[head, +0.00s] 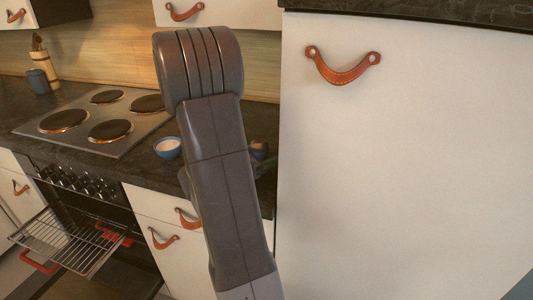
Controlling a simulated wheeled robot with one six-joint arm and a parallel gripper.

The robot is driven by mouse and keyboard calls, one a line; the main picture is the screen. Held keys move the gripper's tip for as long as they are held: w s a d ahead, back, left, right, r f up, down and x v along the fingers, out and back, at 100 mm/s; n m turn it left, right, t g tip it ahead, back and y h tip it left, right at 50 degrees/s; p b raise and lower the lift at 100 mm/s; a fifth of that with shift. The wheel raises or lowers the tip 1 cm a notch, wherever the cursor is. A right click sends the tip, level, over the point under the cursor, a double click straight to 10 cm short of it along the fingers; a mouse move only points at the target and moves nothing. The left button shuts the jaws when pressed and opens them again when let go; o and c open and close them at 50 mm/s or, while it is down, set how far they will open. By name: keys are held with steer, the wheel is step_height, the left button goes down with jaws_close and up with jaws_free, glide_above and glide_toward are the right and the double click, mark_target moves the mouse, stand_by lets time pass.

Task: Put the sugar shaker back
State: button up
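My arm crosses the middle of the head view, and its wrist and fingers are mostly hidden behind my own upper link. Dark parts that may belong to my gripper (266,168) show at the right edge of that link, over the counter. A small brownish object (259,149) shows there too, partly covered. I cannot tell whether it is the sugar shaker, or whether the gripper touches it. No sugar shaker can be made out clearly elsewhere.
A blue bowl with white contents (168,148) stands on the dark counter (142,171), left of my arm. A hob (100,122) lies further left, above an open oven with its rack (68,240) out. A tall white cabinet (410,160) fills the right. Utensils (42,70) stand at back left.

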steer(key=shift+r, duration=0.25)
steer(key=shift+s+a+f, duration=0.1)
steer(key=shift+s+a, duration=0.05)
steer(key=shift+a, duration=0.15)
steer(key=v, duration=1.1)
steer(key=shift+s+a, duration=0.15)
